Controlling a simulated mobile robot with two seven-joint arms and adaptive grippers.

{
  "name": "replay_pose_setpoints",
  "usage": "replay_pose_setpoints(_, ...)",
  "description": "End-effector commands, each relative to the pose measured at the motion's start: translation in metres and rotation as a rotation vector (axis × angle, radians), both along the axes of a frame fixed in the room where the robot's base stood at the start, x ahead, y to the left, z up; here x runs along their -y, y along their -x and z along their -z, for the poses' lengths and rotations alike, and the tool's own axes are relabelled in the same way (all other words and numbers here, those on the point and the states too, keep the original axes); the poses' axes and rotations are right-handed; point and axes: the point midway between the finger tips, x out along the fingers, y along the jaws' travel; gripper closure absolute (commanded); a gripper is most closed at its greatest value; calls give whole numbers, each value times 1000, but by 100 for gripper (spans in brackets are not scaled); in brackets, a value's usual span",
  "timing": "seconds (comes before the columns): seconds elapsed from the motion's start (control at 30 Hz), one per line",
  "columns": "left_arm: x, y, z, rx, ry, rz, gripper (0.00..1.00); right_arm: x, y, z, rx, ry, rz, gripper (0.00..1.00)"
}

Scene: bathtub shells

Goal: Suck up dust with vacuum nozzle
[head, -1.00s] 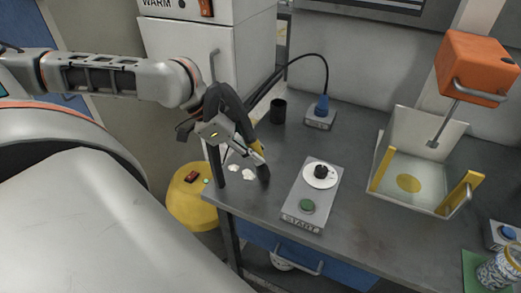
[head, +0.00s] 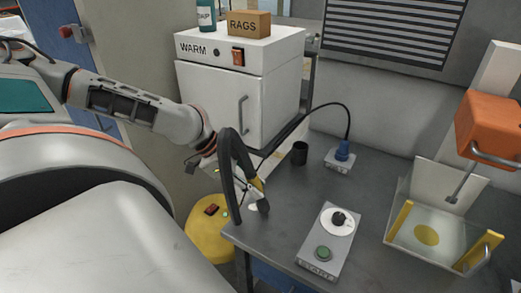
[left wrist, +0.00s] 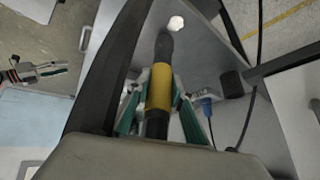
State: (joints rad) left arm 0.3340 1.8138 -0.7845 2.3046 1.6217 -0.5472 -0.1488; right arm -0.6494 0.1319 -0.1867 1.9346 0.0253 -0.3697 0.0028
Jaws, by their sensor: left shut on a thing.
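My left gripper (head: 250,186) is shut on the vacuum nozzle (head: 263,206), a dark tube with a yellow band. Its black hose loops up over the gripper. The nozzle points down at the near-left corner of the grey table. A small white dust patch (head: 252,208) lies just left of the nozzle tip. In the left wrist view, the nozzle (left wrist: 164,48) sits between the finger pads, and one dust patch (left wrist: 176,23) shows just beyond its tip. Contact between tip and table is unclear. My right gripper (left wrist: 52,70) seems to show at the left of that view, its opening unclear.
A yellow round canister (head: 208,238) stands beside the table's left edge. On the table are a START box (head: 320,262) with a dial, a black cup (head: 300,153), a blue plug box (head: 341,158) and a clear tray (head: 408,238). A white warming cabinet (head: 228,102) stands behind.

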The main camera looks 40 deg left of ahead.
Motion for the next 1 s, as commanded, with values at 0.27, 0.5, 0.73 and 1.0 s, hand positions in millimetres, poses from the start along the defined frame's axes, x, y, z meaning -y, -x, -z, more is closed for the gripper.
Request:
replay_pose_setpoints(0.27,-19,4,0,-1,-3,-2,99,12,10,10,-38,17,22,60)
replay_pose_setpoints(0.5,-33,8,0,0,-4,-1,99,9,9,8,-35,8,24,60)
replay_pose_setpoints(0.73,-38,8,-11,4,-3,-1,99,4,9,6,-32,1,19,60)
replay_pose_setpoints(1.0,-38,8,-28,4,-3,-1,99,4,9,6,-31,3,16,60)
